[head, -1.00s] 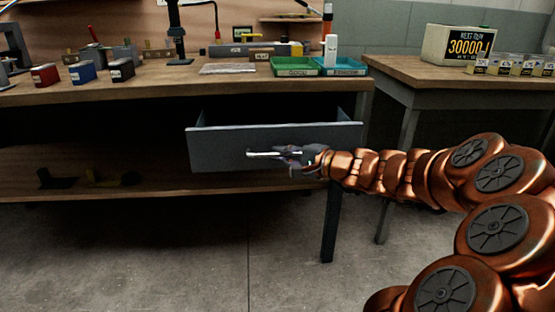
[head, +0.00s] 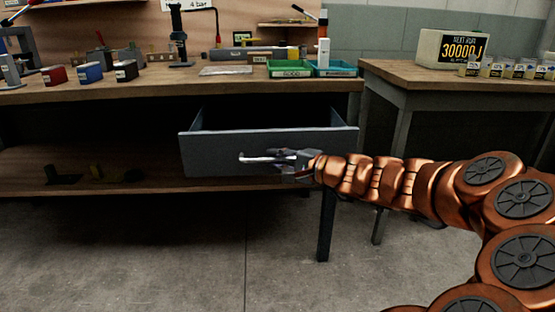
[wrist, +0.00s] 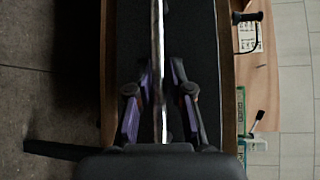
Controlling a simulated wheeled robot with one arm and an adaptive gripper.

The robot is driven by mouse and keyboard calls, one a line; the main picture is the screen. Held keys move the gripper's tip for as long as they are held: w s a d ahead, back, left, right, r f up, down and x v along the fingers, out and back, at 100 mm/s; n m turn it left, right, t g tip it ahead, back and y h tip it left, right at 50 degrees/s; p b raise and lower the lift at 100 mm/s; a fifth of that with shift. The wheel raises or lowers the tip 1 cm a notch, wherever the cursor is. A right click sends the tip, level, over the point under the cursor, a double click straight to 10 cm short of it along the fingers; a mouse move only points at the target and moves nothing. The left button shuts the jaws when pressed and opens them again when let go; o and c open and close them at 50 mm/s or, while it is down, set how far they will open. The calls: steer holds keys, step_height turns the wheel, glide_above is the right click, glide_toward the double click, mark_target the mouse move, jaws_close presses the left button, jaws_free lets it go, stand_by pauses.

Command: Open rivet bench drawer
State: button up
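The grey rivet bench drawer (head: 225,155) stands pulled out from under the wooden bench in the head view, its dark inside showing. A pale horizontal bar handle (head: 258,159) is on its front. My gripper (head: 284,160) is at the right part of this handle. In the wrist view, the handle (wrist: 157,45) runs between the two purple-and-dark fingers of my gripper (wrist: 158,100). The fingers are spread on either side of the bar, with narrow gaps showing, so the gripper looks open around it. Where the bar meets the palm is hidden.
The bench top (head: 150,87) carries coloured boxes, a green tray (head: 290,69) and a teal tray (head: 335,69). A lower shelf (head: 110,165) lies left of the drawer. A second table (head: 420,75) stands right. The floor (head: 150,250) in front is clear.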

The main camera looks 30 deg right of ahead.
steer(key=shift+a, duration=0.15)
steer(key=v, duration=1.2)
stand_by(0.4)
steer(key=shift+w, duration=0.1)
stand_by(0.4)
steer(key=s+a+r+n+g+y+p, duration=0.1)
steer(key=s+a+r+n+g+p, duration=0.2)
steer(key=a+p, duration=0.45)
steer(key=s+a+r+n+g+y+p, duration=0.1)
steer(key=a+r+n+g+y+p, duration=0.2)
steer(key=a+p, duration=0.45)
steer(key=s+a+r+n+g+p, duration=0.1)
steer(key=a+r+n+g+p, duration=0.3)
steer(key=a, duration=0.6)
steer(key=s+a+r+n+g+h+p, duration=0.1)
steer(key=s+a+r+n+g+p, duration=0.1)
steer(key=s+g+p, duration=0.3)
steer(key=s+a+r+n+h+p, duration=0.1)
steer(key=s+a+r+h+p, duration=0.1)
steer(key=s+p, duration=0.3)
steer(key=s+d+r+n+g+h+p, duration=0.2)
steer(key=s+d+r+h+p, duration=0.3)
steer(key=p, duration=0.7)
step_height(320, 180, up, 5)
steer(key=shift+s+d+f+n+g+p, duration=0.15)
steer(key=shift+s+d+n+g+p, duration=0.2)
steer(key=shift+s+n, duration=0.6)
